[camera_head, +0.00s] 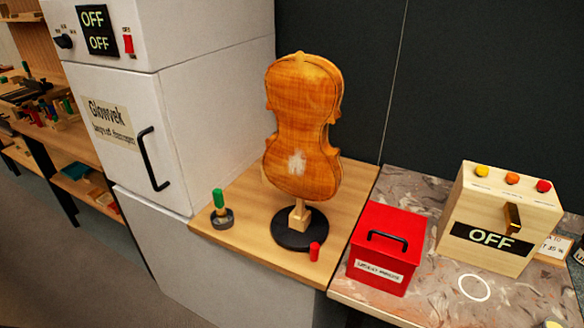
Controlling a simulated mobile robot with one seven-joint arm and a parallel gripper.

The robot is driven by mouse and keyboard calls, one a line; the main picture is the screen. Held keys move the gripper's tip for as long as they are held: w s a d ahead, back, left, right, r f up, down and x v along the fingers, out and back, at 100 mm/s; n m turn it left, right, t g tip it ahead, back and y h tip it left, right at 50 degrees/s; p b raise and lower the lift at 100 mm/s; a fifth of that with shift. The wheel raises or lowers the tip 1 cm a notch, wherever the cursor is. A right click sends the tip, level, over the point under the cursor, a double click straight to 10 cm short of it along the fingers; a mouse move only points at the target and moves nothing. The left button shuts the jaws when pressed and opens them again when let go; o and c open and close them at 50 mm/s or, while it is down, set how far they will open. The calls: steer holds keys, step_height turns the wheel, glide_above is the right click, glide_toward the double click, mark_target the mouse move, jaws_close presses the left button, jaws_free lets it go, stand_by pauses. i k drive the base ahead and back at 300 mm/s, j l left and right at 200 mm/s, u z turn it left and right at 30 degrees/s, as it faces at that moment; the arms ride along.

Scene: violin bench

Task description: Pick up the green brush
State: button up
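A green-handled item (218,199), which looks like the green brush, stands upright on the wooden bench top, left of the violin stand. Its lower end meets a dark round base (222,218); I cannot tell whether this is a holder or part of it. Its bristles cannot be made out. My gripper is not in view.
A violin body (303,130) stands on a black round stand (285,238), with a small red cylinder (314,251) beside it. A white cabinet (160,110) rises at left. A red box (388,230) and a wooden "OFF" box (490,215) sit right.

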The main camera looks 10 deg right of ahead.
mark_target(218, 196)
steer(key=i+j, duration=0.25)
steer(key=i, duration=0.25)
steer(key=i+j, duration=0.25)
steer(key=i, duration=0.25)
